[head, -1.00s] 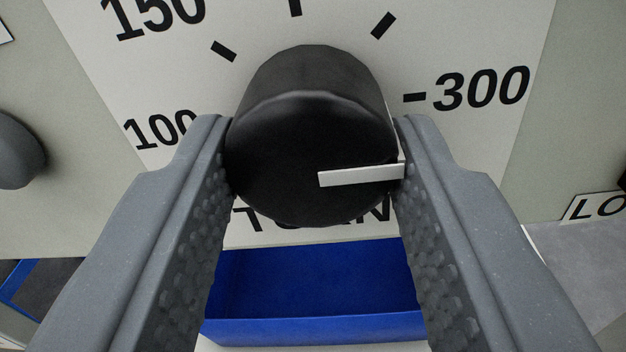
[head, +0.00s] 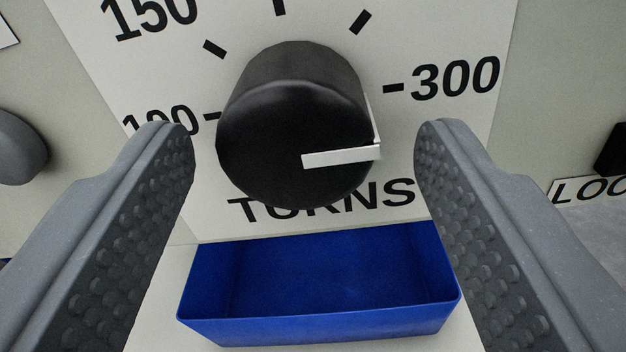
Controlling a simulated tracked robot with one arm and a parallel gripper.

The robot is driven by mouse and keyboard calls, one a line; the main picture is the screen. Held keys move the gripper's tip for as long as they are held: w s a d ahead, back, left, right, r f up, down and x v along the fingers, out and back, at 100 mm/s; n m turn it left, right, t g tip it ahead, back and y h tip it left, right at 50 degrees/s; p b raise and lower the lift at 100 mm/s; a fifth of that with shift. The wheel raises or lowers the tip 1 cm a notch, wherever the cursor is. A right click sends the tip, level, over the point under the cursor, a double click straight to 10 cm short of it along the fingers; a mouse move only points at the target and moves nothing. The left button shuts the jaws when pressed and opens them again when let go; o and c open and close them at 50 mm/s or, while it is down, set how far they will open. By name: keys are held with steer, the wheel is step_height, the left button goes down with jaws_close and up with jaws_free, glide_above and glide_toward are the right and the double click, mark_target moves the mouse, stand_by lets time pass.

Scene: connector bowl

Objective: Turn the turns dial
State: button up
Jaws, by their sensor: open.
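The turns dial (head: 275,135) is a black round knob on a white scale plate (head: 420,125) marked 100, 150 and 300, with the word TURNS below it. Its white pointer line (head: 335,157) points right, a little below the 300 tick. My gripper (head: 305,140) is open, with one grey finger on each side of the dial. There is a clear gap between each finger and the dial, wider on the right. The left fingertip partly covers the 100 marking.
A blue open bin (head: 320,285) stands below the dial, between my fingers, and looks empty. A grey rounded knob (head: 18,150) is at the left edge. A label starting LOC (head: 590,189) and a dark block (head: 612,150) are at the right edge.

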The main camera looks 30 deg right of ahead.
steer(key=p+v, duration=0.1)
steer(key=v, duration=1.2)
steer(key=shift+d+f, duration=0.1)
